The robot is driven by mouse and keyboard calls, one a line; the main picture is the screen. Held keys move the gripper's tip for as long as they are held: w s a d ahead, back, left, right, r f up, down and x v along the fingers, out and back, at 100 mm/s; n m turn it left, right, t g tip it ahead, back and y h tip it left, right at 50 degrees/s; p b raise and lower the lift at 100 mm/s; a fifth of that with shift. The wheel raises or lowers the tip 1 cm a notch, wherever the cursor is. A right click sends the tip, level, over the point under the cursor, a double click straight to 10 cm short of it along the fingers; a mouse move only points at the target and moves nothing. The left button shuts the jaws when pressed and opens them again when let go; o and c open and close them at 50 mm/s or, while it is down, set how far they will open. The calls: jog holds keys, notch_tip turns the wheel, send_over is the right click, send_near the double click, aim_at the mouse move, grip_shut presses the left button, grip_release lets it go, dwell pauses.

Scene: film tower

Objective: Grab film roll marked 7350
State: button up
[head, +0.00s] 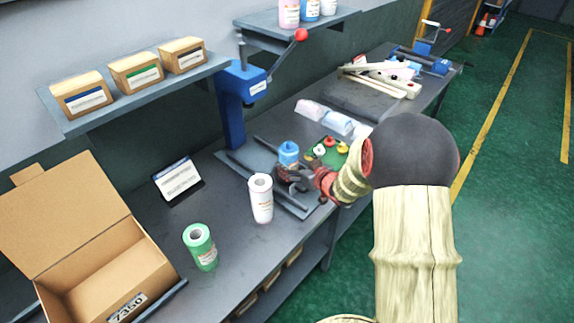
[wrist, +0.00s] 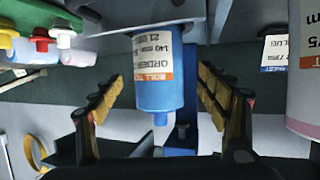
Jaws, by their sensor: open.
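A blue film roll (head: 288,153) stands on the dark plate in front of the blue press. In the wrist view the blue roll (wrist: 158,85) lies between my fingers, with gaps on both sides; its label shows "ORDER", but I cannot read 7350 on it. My gripper (head: 292,172) is open around or just before this roll; its fingers also show in the wrist view (wrist: 160,80). A white roll (head: 261,198) stands left of my gripper, and a green roll (head: 200,246) stands further left. An open cardboard box (head: 105,268) bears the mark 7350.
The blue press (head: 232,105) with a red-knobbed lever rises behind the blue roll. A green tray (head: 326,153) with coloured pieces lies close to my gripper's right. Clear wrapped rolls (head: 335,122) lie behind it. Small boxes (head: 136,72) sit on a wall shelf. A sign (head: 178,180) stands on the bench.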

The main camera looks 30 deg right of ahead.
jog(key=b+x, duration=0.1)
jog(key=x, duration=0.1)
jog(key=f+x, duration=0.1)
jog(key=x, duration=0.1)
jog(key=shift+w+b, duration=0.1)
jog(key=shift+b, duration=0.25)
jog(key=shift+w+f, duration=0.1)
jog(key=shift+w, duration=0.25)
jog(key=shift+d, duration=0.1)
jog(key=c, duration=0.3)
jog(key=c, duration=1.3)
jog(key=shift+c, duration=0.3)
